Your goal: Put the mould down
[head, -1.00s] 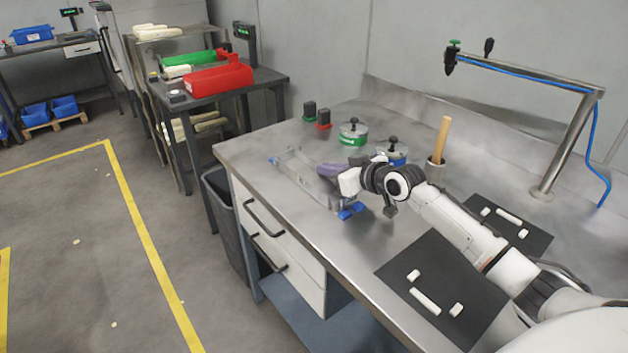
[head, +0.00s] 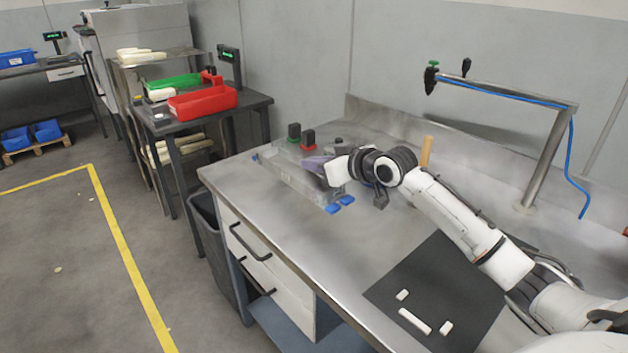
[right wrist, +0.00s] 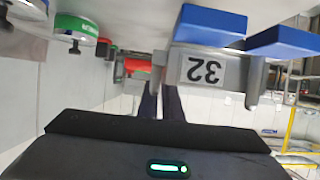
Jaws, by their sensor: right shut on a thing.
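The mould (head: 290,180) is a long grey, partly see-through bar with blue end pieces, over the left part of the steel bench (head: 260,210). In the right wrist view, which is upside down, the mould (right wrist: 207,70) shows a "32" label and two blue blocks. My right gripper (head: 316,165) is shut on the mould near its blue end. Its dark fingers (right wrist: 162,103) show in the right wrist view. I cannot tell whether the mould touches the bench. My left gripper is not in view.
Green (head: 293,131) and red (head: 308,140) blocks stand behind the mould. A green-banded pot (right wrist: 75,28) is close by. A black mat (head: 440,290) with white pieces lies at the front right. A wooden handle (head: 427,152) stands behind my arm.

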